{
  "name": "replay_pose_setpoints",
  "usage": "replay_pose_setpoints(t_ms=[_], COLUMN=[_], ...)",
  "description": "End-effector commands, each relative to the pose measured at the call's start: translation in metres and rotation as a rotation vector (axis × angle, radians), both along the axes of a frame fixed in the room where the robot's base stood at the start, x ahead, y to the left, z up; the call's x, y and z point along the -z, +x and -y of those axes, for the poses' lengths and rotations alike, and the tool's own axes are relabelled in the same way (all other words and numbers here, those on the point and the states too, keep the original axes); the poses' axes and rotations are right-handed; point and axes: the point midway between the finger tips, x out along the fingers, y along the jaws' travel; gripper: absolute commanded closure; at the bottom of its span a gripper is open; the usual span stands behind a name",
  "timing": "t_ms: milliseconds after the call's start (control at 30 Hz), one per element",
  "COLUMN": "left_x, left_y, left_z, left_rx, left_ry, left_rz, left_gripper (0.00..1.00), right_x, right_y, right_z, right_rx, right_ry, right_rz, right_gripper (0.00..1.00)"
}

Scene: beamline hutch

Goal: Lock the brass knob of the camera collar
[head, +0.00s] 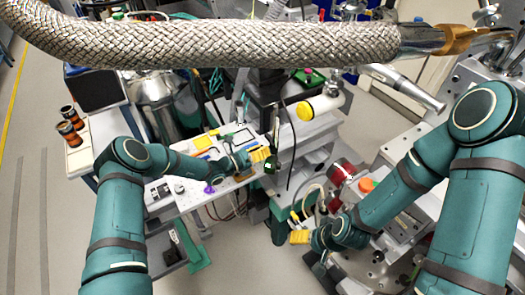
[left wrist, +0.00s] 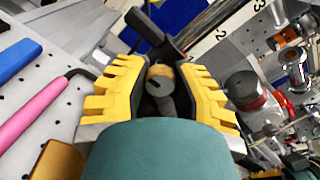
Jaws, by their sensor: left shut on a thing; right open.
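In the left wrist view, a small round piece with a brass-coloured rim and a dark face (left wrist: 161,73) sits between the yellow fingers of my left gripper. It looks like the brass knob. A black bar (left wrist: 146,27) runs out just beyond it; I cannot tell whether they are joined. My left gripper (head: 261,155) is shut on this piece, at the right edge of the white tabletop in the head view. The knob is too small to make out there. I cannot clearly identify the camera collar. My right gripper (head: 299,237) is open and empty, lower and further right.
The white tabletop (head: 165,205) holds small tools; a pink-handled hex key (left wrist: 38,112) lies near the left gripper. A braided hose (head: 210,44) crosses the top.

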Motion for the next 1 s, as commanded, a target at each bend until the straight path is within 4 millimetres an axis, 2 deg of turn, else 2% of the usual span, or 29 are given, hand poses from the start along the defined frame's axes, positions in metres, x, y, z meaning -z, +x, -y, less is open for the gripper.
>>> replay_pose_setpoints(t_ms=[267, 1000], left_x=[0.003, 0.004], left_y=[-0.001, -0.001], left_z=[0.001, 0.001], left_rx=[0.002, 0.002], left_ry=[0.038, 0.322], left_rz=[0.048, 0.437], left_gripper=[1.00, 1.00], right_x=[0.006, 0.030], right_y=[0.000, 0.001], right_z=[0.000, -0.002], right_rx=[0.000, 0.001], right_ry=[-0.001, -0.005], right_rz=[0.000, -0.001], right_gripper=[0.24, 0.24])
